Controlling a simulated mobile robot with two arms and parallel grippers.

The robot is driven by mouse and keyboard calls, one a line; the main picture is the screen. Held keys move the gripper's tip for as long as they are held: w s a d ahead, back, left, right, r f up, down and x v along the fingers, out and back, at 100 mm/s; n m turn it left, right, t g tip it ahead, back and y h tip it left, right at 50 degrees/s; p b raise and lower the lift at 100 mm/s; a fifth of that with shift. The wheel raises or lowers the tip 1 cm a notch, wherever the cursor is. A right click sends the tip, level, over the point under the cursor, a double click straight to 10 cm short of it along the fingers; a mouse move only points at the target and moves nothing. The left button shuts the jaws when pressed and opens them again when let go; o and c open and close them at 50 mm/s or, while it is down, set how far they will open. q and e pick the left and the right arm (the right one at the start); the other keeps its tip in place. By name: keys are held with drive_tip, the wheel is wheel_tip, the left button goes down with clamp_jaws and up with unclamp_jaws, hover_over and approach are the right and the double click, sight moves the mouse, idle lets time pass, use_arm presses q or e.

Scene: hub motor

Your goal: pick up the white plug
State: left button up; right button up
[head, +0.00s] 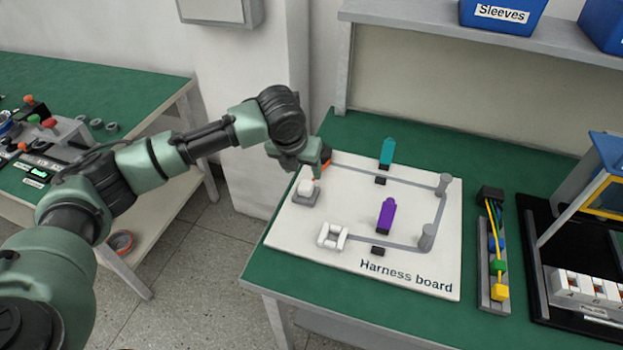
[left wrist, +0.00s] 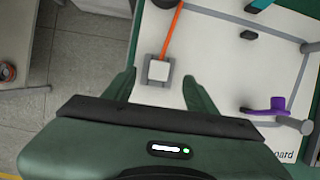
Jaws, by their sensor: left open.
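The white plug (head: 306,187) is a small white block in a grey square holder (head: 305,197) at the left side of the white harness board. An orange wire runs from it, clearest in the left wrist view, where the plug (left wrist: 158,70) appears between the two finger lines. My left gripper (head: 314,160) is open and empty, above and behind the plug in the head view. In the left wrist view its fingers (left wrist: 158,86) are spread on both sides of the plug, apart from it. My right gripper is not in view.
The harness board (head: 400,280) carries a white square frame (head: 332,235), a purple piece (head: 386,214), a teal piece (head: 386,152) and grey posts (head: 427,237). A tray with coloured plugs (head: 499,268) lies right of the board. A second green table (head: 150,92) stands left, across a floor gap.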

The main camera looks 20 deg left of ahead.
sight(306, 184)
use_arm(q)
drive_tip(key=shift+x, duration=0.95)
wheel_tip(306, 184, down, 4)
drive_tip(key=shift+w+r+p, duration=0.1)
drive_tip(key=shift+w+p, duration=0.1)
drive_tip(key=shift+p, duration=0.45)
drive_tip(key=shift+w+f, duration=0.3)
drive_tip(key=shift+f, duration=0.3)
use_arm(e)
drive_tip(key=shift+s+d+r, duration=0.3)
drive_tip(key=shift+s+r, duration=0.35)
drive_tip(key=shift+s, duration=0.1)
use_arm(q)
clamp_jaws()
